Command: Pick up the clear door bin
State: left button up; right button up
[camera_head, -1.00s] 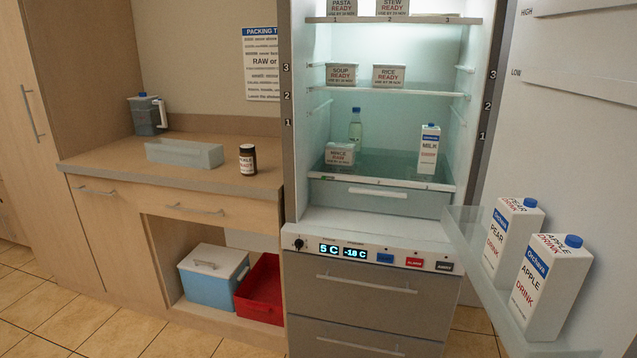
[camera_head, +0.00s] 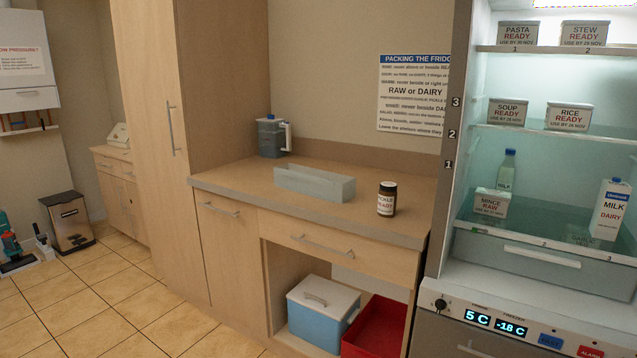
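The clear door bin (camera_head: 314,184) is a long, low, see-through grey box. It lies on the wooden counter (camera_head: 240,184), between the jug and the pickle jar, and looks empty. Neither of my grippers shows in the head view.
A blue-grey jug (camera_head: 270,137) stands behind the bin at the left, and a dark pickle jar (camera_head: 386,199) to its right. The open, stocked fridge (camera_head: 520,150) is at the right. Below the counter are a blue cool box (camera_head: 318,318) and a red crate (camera_head: 378,330). Tiled floor (camera_head: 130,300) is clear at front left.

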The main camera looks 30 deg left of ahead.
aim_at(320, 184)
jog(key=i+j+z, duration=0.2)
jog(key=j+z, duration=0.2)
jog(key=j, duration=0.95)
jog(key=j+z, duration=0.4)
jog(key=j, duration=0.95)
